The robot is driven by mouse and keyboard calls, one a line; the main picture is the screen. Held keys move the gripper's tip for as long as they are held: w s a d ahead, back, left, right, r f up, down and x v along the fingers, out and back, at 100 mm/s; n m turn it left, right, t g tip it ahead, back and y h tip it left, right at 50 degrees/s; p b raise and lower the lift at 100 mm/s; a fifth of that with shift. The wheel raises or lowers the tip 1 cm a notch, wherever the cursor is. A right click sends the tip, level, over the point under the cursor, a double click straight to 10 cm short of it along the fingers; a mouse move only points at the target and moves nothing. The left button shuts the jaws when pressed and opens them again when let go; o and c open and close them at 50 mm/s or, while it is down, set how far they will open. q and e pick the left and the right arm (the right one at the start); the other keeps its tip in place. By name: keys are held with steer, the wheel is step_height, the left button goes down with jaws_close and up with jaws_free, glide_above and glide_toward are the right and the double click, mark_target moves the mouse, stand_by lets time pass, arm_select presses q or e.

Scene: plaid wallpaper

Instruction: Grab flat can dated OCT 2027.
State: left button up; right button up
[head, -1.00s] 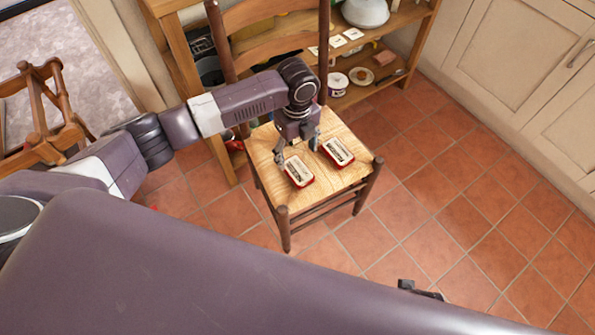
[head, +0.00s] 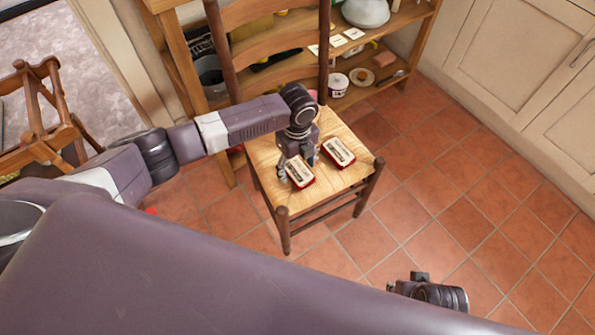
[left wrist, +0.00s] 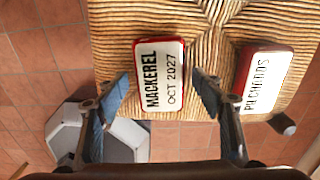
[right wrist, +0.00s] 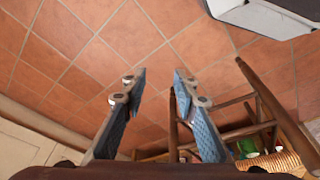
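The flat can reading MACKEREL OCT 2027 (left wrist: 160,78) is red with a white label and lies on the woven chair seat. It also shows in the head view (head: 299,172). A second flat red can, reading PILCHARDS (left wrist: 263,80), lies to its right; its date is not readable. It also shows in the head view (head: 339,152). My left gripper (left wrist: 159,82) is open, with one blue-padded finger on either side of the mackerel can's near part and gaps showing. It is low over the seat in the head view. My right gripper (right wrist: 160,82) is open and empty over the floor.
The wooden chair (head: 284,214) has its ladder back (head: 262,58) behind the cans. A shelf unit (head: 388,88) with crockery and tubs stands behind it. A wooden frame (head: 36,115) is at left. Tiled floor (head: 440,190) at right is clear.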

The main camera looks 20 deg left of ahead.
arm_select(q)
steer(key=c, duration=1)
steer(key=shift+c, duration=0.4)
steer(key=shift+r, duration=0.15)
